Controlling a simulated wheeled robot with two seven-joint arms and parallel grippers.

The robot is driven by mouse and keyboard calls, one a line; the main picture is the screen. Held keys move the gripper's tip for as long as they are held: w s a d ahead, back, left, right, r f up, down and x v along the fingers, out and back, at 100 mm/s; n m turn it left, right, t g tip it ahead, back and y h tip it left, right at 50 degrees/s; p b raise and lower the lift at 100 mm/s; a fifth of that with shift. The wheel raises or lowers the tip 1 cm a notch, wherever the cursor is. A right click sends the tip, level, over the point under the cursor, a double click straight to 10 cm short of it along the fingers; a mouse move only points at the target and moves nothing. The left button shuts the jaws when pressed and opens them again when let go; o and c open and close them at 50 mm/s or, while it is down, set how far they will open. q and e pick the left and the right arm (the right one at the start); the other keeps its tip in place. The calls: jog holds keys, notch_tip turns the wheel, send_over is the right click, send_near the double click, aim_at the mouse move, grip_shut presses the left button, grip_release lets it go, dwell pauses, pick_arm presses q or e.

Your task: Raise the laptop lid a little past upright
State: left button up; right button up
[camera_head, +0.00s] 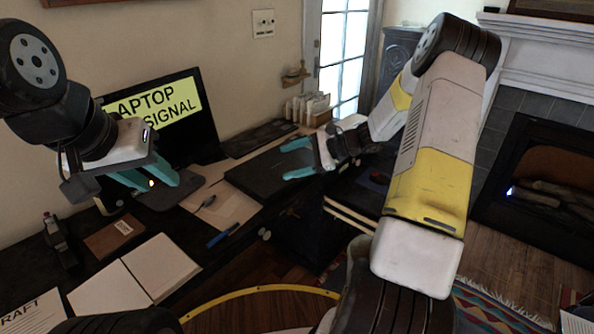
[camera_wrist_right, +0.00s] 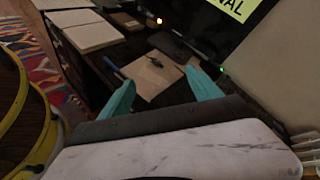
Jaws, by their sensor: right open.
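The laptop (camera_head: 262,174) is a flat dark slab on the black desk in the head view. Its lid looks down, lying flat on the base. My right gripper (camera_head: 287,160) is over the laptop's right part, teal fingers apart, with nothing between them. Whether a finger touches the lid cannot be told. The wrist view shows the same open fingers (camera_wrist_right: 162,90) with paper and desk beyond; the laptop is not clearly distinguishable there. My left gripper (camera_head: 163,182) hangs at the left, in front of the monitor, with its fingers apart and empty.
A monitor (camera_head: 203,132) with a yellow "LAPTOP SIGNAL" picture stands behind. A file holder (camera_head: 308,108) stands behind the laptop.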

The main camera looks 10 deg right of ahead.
jog(key=w+d+f+m+t, duration=0.6)
jog(key=d+f+m, duration=0.2)
jog(key=f, duration=0.3)
jog(key=m+t+h, duration=0.2)
jog(key=m+t, duration=0.2)
jog(key=m, duration=0.2)
send_near(307, 188)
notch_tip(307, 188, up, 4)
jog(key=w+a, duration=0.2)
jog(key=x, duration=0.7)
jog(key=shift+w+d+f, duration=0.1)
jog(key=shift+w, duration=0.15)
grip_shut()
